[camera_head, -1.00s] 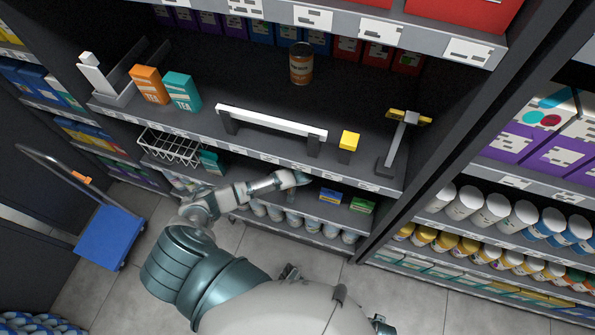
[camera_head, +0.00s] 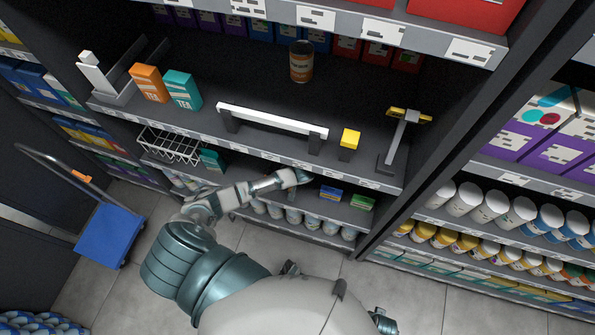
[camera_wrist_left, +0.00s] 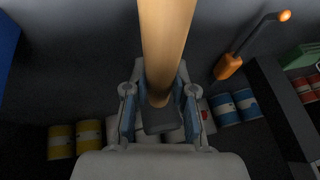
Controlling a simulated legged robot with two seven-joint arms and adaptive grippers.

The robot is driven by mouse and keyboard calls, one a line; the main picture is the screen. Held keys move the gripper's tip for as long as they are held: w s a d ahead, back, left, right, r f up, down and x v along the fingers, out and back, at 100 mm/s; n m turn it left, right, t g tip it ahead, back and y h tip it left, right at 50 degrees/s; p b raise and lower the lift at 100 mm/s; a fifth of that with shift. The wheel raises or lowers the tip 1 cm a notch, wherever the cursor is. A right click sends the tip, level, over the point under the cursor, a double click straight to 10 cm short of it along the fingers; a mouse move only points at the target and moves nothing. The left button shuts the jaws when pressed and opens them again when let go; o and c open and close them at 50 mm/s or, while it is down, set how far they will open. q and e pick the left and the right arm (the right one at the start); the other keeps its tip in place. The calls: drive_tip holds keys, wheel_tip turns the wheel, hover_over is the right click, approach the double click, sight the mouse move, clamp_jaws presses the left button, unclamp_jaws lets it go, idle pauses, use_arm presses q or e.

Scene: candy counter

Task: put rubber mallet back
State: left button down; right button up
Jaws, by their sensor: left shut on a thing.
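My left arm reaches in from the lower left in the head view. Its gripper (camera_head: 298,177) is just below the front edge of the middle shelf (camera_head: 270,155), partly hidden there. In the left wrist view, the left gripper (camera_wrist_left: 158,105) is shut on a tan wooden handle, taken to be the rubber mallet (camera_wrist_left: 166,45). The handle runs up out of the top of that view, so its far end is hidden. I cannot make out the mallet in the head view.
The middle shelf holds a white bar on dark supports (camera_head: 270,121), a yellow block (camera_head: 349,138), an upright stand with a yellow-and-dark crosspiece (camera_head: 399,140), a can (camera_head: 301,62) and tea boxes (camera_head: 182,90). A wire basket (camera_head: 170,146) hangs below. A blue trolley (camera_head: 108,235) stands left.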

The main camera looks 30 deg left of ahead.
use_arm(q)
drive_tip(key=shift+a+f, duration=0.25)
drive_tip(key=shift+a, duration=0.4)
drive_tip(key=shift+d+f, duration=0.2)
drive_tip(key=shift+d, duration=0.45)
drive_tip(key=c, duration=1.4)
unclamp_jaws()
drive_tip(key=shift+o, duration=1.2)
drive_tip(key=shift+a, duration=0.2)
drive_tip(key=shift+a+f, duration=0.2)
drive_tip(key=shift+a, duration=0.15)
use_arm(e)
drive_tip(key=shift+a, duration=0.45)
use_arm(q)
drive_tip(key=shift+d, duration=0.2)
use_arm(e)
drive_tip(key=shift+d+f, duration=0.1)
drive_tip(key=shift+d, duration=0.05)
